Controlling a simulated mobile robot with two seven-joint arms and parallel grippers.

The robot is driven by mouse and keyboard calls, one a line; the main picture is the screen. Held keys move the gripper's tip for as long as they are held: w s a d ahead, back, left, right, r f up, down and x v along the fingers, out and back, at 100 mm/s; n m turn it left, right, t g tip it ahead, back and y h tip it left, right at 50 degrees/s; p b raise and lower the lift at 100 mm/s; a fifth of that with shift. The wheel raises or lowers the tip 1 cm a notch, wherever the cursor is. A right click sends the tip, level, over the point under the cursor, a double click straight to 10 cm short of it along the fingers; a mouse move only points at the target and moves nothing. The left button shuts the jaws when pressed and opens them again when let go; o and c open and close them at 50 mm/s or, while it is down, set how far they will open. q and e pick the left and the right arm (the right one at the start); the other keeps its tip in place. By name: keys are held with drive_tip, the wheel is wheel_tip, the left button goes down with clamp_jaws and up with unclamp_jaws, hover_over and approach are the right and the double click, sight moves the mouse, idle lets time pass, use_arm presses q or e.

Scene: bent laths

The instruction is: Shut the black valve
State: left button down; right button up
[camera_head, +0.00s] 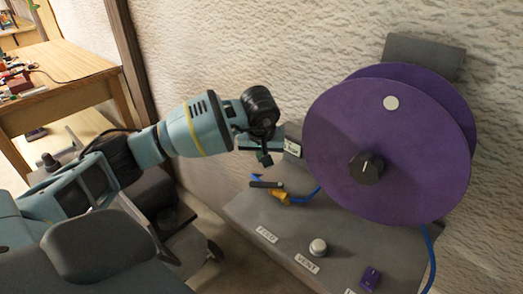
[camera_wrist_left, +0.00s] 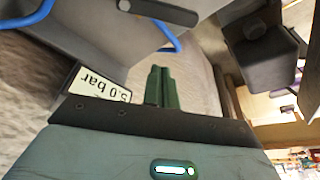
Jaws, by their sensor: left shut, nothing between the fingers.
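A black lever handle (camera_head: 266,184) lies roughly level across a small orange valve body (camera_head: 284,197) on the grey bench, with blue hose beside it. In the left wrist view a dark lever (camera_wrist_left: 160,11) crosses the top edge, with blue hose around it. My left gripper (camera_head: 264,160) is above and close to the black lever, apart from it as far as I can see. Its green fingers (camera_wrist_left: 158,85) are together and empty. My right gripper is not in view.
A large purple reel (camera_head: 335,150) with a black knob (camera_head: 366,168) stands right of my gripper. The grey bench (camera_head: 255,212) carries a silver knob (camera_head: 318,247), a purple block (camera_head: 370,278) and FEED and VENT labels. A "5.0 bar" plate (camera_wrist_left: 98,85) is beside my fingers. A wooden table (camera_head: 60,95) stands left.

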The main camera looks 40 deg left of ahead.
sight(266, 185)
use_arm(q)
drive_tip(key=x, duration=0.4)
drive_tip(key=shift+f, duration=0.45)
drive_tip(key=shift+s+d+r+p, duration=0.2)
drive_tip(key=shift+s+d+p, duration=0.4)
drive_tip(key=shift+s, duration=0.3)
drive_tip(key=shift+s+d+f, duration=0.15)
drive_tip(key=shift+s+d, duration=0.25)
drive_tip(key=shift+s, duration=0.25)
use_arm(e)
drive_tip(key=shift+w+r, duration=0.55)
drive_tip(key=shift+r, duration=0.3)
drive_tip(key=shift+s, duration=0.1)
use_arm(q)
drive_tip(key=shift+a, duration=0.1)
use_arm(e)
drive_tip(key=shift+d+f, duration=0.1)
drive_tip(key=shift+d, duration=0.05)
